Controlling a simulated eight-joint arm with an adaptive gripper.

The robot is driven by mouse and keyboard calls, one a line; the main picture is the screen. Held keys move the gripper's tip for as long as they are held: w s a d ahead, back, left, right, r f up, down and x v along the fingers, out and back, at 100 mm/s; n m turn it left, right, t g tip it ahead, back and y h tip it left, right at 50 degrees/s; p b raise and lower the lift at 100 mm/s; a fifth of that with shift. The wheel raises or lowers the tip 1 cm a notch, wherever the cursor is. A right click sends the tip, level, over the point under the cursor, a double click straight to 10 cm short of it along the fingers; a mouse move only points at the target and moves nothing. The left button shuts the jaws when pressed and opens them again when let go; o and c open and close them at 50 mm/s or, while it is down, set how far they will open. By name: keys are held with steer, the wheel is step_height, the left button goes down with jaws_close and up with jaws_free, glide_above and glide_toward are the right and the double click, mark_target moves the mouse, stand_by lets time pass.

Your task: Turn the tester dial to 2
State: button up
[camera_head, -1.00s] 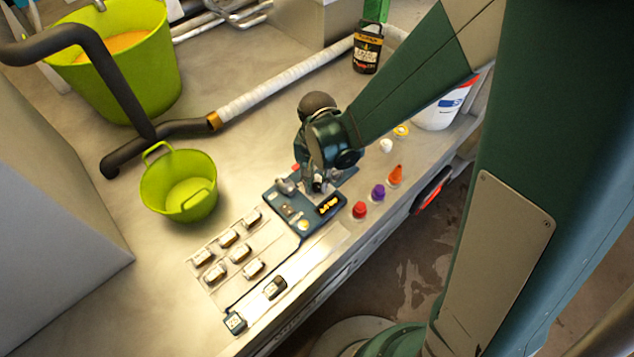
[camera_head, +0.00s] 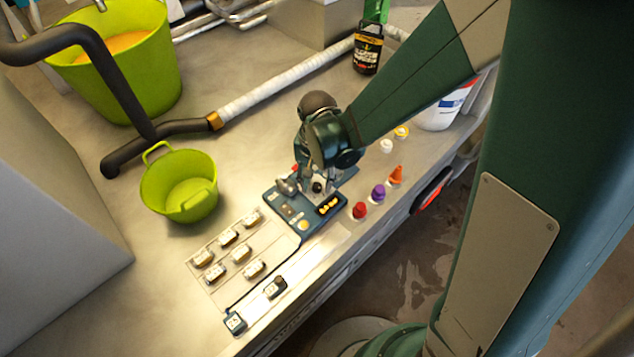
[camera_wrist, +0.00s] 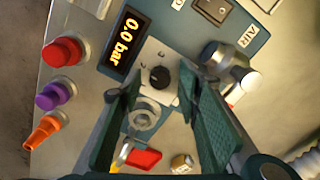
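The tester is a blue panel (camera_head: 283,207) on the bench in the head view. Its display (camera_wrist: 125,40) reads 0.0 bar in the wrist view. A round black dial (camera_wrist: 160,77) sits on a pale metal plate on the tester. The dial's scale marks are too small to read. My gripper (camera_wrist: 158,82) is over the tester, with its two green fingers apart. The dial shows between the fingertips, with a gap on each side. In the head view my gripper (camera_head: 318,185) partly hides the tester.
Red (camera_head: 359,210), purple (camera_head: 378,193) and orange (camera_head: 395,174) knobs line the bench edge beside the tester. A metal fitting (camera_wrist: 228,67) stands on the dial's other side. Several small labelled blocks lie left of the tester. A green bucket (camera_head: 180,185) stands farther left.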

mark_target(317, 185)
step_height(317, 185, up, 12)
stand_by(1.0)
steer(key=shift+f, duration=0.1)
stand_by(0.5)
steer(key=s+d+r+n+t, duration=0.1)
steer(key=s+d+r+t, duration=0.2)
steer(key=d, duration=0.8)
steer(key=s+d+r+n+t, duration=0.2)
steer(key=s+d+r+t, duration=0.2)
steer(key=s+d+r, duration=0.3)
steer(key=d+r, duration=0.5)
steer(key=shift+s+d+r, duration=0.15)
steer(key=shift+r, duration=0.05)
